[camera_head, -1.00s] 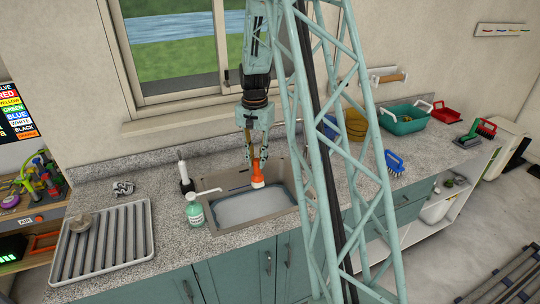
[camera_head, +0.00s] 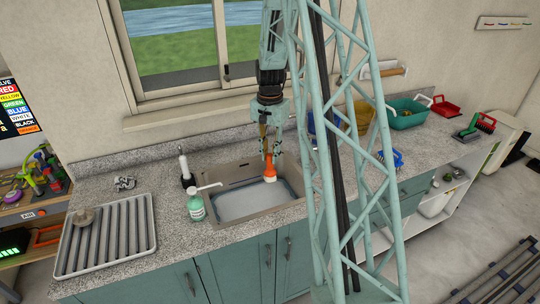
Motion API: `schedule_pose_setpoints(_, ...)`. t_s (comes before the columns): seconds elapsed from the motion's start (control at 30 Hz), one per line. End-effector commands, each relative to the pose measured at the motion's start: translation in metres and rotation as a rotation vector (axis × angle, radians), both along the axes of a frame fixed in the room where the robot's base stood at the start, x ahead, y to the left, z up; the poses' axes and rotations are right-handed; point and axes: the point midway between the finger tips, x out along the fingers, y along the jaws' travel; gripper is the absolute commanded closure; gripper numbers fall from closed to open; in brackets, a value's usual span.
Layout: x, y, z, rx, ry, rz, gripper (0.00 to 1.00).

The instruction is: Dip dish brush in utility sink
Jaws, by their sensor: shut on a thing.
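The utility sink (camera_head: 222,218) is set into the speckled counter and holds greyish-white water. My gripper (camera_head: 270,157) is above the back right part of the sink, pointing down, and shut on the dish brush. The dish brush (camera_head: 270,171) shows as an orange piece with a pale lower end below my fingertips. Its lower end is over the basin near the right back side; I cannot tell whether it touches the water.
A green soap bottle (camera_head: 196,207) and a dark-and-white upright dispenser (camera_head: 186,172) stand left of the sink. A ribbed drying tray (camera_head: 150,222) lies further left.

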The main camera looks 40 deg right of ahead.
Motion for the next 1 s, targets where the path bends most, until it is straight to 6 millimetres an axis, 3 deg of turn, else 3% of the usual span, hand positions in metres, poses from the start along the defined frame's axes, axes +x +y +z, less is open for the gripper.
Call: schedule_pose_setpoints(1.0,0.0,0.0,-0.057,0.0,0.0,0.0,1.0)
